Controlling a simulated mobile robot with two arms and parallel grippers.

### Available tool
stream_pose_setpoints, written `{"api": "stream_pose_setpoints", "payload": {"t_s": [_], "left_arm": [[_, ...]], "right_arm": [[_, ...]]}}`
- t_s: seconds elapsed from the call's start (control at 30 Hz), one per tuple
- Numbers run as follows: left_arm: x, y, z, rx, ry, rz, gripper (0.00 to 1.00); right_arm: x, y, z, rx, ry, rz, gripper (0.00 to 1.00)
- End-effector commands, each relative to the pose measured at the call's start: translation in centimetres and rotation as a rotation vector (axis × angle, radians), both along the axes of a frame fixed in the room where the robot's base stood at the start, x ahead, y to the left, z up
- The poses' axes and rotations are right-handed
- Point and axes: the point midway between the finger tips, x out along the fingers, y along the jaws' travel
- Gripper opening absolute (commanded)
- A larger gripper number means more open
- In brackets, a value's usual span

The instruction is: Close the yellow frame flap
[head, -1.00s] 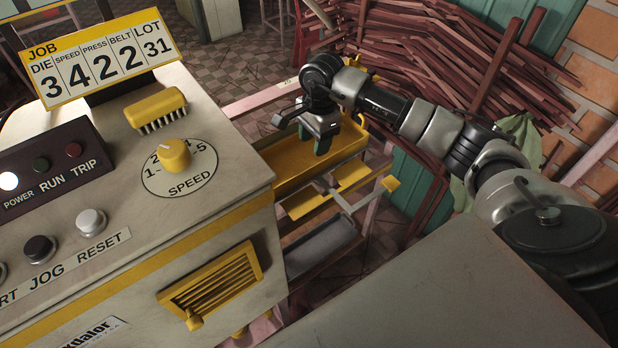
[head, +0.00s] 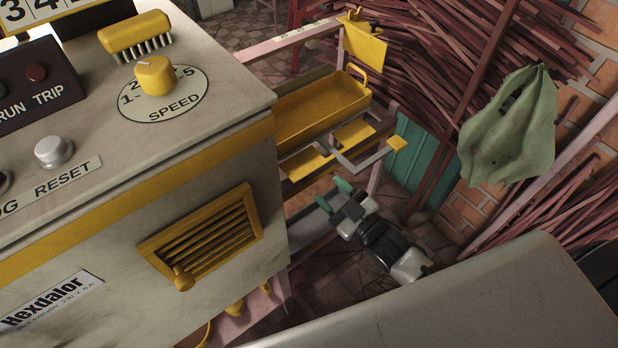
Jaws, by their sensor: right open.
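A yellow-framed louvred panel (head: 151,247) with a yellow knob (head: 184,279) at its lower left is on the front of the cream machine. I cannot tell whether it is the flap or sits fully flush. Beyond the machine, a yellow plate (head: 365,46) stands upright at the end of a pale rail, and smaller yellow plates (head: 354,134) sit on a grey bracket. My right gripper (head: 333,194), with green fingertips, is open and empty, below the bracket and near a grey tray (head: 309,230). It is to the right of the louvred panel, apart from it. My left gripper is out of view.
A yellow tray (head: 316,108) juts out beside the machine (head: 110,180), above my right gripper. A grey surface (head: 460,300) fills the lower right foreground. Stacked red-brown sticks (head: 440,70) and a green cloth (head: 510,125) are behind.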

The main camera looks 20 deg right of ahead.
Motion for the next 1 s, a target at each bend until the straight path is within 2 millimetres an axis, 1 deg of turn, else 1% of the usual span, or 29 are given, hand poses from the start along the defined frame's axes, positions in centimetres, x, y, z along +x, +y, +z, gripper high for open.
{"api": "stream_pose_setpoints", "payload": {"t_s": [0.03, 0.1, 0.2, 0.27, 0.37, 0.7, 0.83, 1.0], "left_arm": [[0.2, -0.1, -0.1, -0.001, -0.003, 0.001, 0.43], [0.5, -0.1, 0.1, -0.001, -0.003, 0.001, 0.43], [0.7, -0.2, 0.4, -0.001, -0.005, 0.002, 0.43], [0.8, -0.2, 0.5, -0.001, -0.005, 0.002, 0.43], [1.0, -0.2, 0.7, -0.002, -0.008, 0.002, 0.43], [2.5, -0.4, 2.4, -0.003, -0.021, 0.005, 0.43], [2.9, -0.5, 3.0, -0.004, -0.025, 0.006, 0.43], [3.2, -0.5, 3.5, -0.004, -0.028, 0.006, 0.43]], "right_arm": [[-0.6, 0.1, -1.4, 0.081, 0.080, -0.017, 0.48], [-1.2, 0.2, -2.5, 0.167, 0.162, -0.032, 0.48], [-1.4, 0.3, -3.2, 0.231, 0.221, -0.043, 0.48], [-1.2, 0.4, -3.3, 0.242, 0.231, -0.045, 0.48], [-0.1, 0.8, -3.3, 0.242, 0.230, -0.044, 0.48], [5.9, 3.0, -3.3, 0.238, 0.226, -0.043, 0.48], [7.5, 3.6, -3.4, 0.237, 0.228, -0.043, 0.48], [8.5, 4.0, -3.3, 0.236, 0.228, -0.043, 0.48]]}}
